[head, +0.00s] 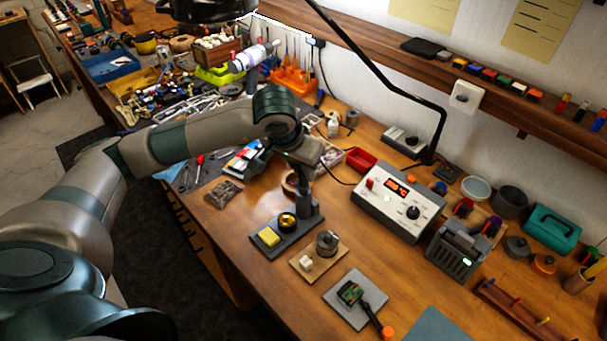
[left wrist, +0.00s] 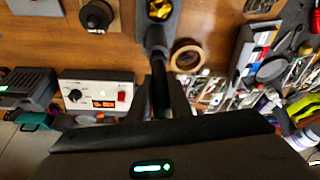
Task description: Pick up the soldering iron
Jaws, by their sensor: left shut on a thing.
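My left gripper (head: 302,174) points down over the soldering stand (head: 262,252), which holds a yellow sponge (head: 268,237) and brass wool (head: 287,221). In the left wrist view the gripper (left wrist: 163,100) is shut around a dark, upright handle, the soldering iron (left wrist: 156,42). The brass wool shows beyond it in that view (left wrist: 159,9). In the head view the gripper and the dark holder post hide most of the iron. I cannot tell whether its tip is still inside the holder. My right gripper is not in view.
The white soldering station (head: 400,212) stands right of the stand, with a red tray (head: 361,160) behind it. A tape roll (left wrist: 186,56) lies close to the gripper. A dark lamp arm (head: 378,72) crosses the back.

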